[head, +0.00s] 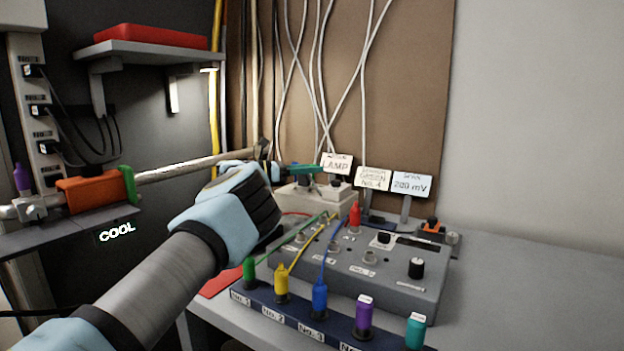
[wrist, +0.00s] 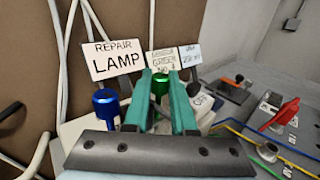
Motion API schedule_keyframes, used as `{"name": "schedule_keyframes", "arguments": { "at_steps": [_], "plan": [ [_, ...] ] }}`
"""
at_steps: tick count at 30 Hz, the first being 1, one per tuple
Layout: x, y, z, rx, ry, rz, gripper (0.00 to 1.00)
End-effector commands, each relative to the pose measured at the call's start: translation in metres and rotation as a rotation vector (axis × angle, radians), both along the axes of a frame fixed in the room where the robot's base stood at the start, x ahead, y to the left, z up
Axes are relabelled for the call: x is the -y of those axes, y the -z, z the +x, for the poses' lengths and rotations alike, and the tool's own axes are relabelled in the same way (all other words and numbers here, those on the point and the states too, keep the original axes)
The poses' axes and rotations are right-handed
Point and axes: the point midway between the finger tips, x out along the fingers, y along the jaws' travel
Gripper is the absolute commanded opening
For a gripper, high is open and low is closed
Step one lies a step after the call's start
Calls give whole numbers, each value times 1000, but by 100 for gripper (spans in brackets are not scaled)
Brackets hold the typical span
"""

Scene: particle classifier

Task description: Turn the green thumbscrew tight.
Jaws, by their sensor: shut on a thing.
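The green thumbscrew (wrist: 159,86) shows between the two teal fingers of my gripper (wrist: 160,76) in the wrist view. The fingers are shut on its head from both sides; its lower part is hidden. In the head view my gripper (head: 303,171) reaches to the pale lamp block (head: 323,198) at the back of the bench, and the thumbscrew cannot be made out there. A blue thumbscrew (wrist: 105,104) stands just left of the fingers. The "REPAIR LAMP" card (wrist: 115,58) stands behind them.
The grey control box (head: 375,270) with knobs, a red plug (head: 354,215) and cables lies right of my arm. A rack of coloured plugs (head: 300,318) stands in front. A metal pipe (head: 185,168) runs behind my arm. The bench at right is clear.

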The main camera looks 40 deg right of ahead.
Motion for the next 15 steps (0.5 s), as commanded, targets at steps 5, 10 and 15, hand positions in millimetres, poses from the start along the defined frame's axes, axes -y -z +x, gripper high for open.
{"name": "schedule_keyframes", "arguments": {
  "at_steps": [5,10,15],
  "plan": [
    [0,2,0,1,62,-3,0],
    [0,1,0,0,109,-4,0],
    [0,0,0,-1,143,-3,0]
  ]
}}
